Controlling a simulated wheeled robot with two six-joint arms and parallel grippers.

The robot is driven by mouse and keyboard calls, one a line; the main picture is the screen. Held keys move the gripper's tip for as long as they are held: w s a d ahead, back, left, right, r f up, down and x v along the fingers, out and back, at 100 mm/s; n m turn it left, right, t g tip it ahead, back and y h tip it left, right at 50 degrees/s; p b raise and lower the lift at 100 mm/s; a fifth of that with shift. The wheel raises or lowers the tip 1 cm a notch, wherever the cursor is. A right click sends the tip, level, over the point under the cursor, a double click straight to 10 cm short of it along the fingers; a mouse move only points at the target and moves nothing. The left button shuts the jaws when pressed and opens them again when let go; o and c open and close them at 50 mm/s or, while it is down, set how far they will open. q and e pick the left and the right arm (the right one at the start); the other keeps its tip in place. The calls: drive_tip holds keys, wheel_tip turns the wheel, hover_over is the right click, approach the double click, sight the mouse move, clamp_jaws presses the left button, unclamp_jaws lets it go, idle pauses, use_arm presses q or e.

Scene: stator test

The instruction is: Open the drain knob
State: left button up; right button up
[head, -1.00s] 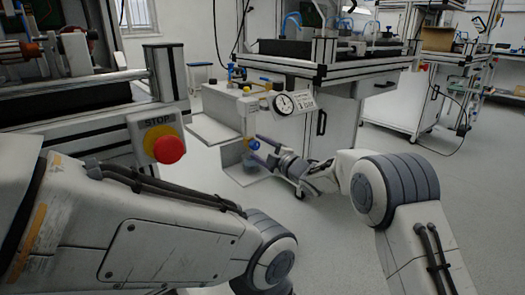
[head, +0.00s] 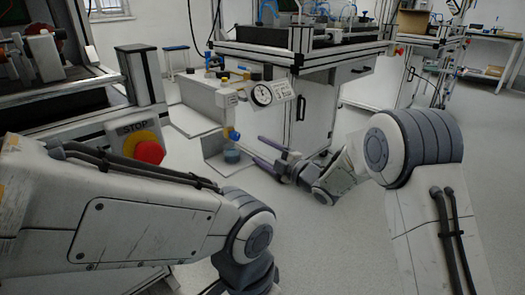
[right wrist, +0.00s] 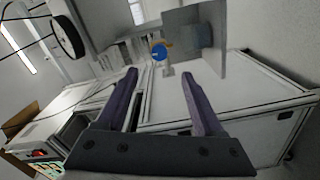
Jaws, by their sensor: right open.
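The drain knob (head: 234,136) is a small blue knob low on the yellow and white regulator unit, below the gauge, in the head view. It also shows in the right wrist view (right wrist: 158,52), beyond the fingertips and between their lines. My right gripper (head: 259,150) is open and empty, with its fingers pointing left toward the knob. A gap shows between the fingertips and the knob. Its two purple-grey fingers stand wide apart in the right wrist view (right wrist: 158,74). My left arm crosses the lower left of the head view; its gripper is out of frame.
A round gauge (head: 261,95) sits above the knob. A white wheeled cabinet (head: 312,112) stands behind my right gripper. The grey floor at right is open.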

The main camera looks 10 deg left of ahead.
sight(237, 137)
drive_tip(key=w+a+m+p, duration=0.1)
drive_tip(key=w+a+m, duration=0.1)
drive_tip(key=m, duration=0.2)
drive_tip(key=w+a+m+p, duration=0.2)
drive_tip(key=a+m, duration=0.1)
drive_tip(key=m, duration=0.2)
drive_tip(key=w+a+m+p, duration=0.2)
drive_tip(key=m, duration=0.2)
drive_tip(key=shift+a, duration=0.4)
drive_tip(key=shift+w+a+r, duration=0.15)
drive_tip(key=shift+w+a, duration=0.25)
drive_tip(key=shift+a, duration=0.1)
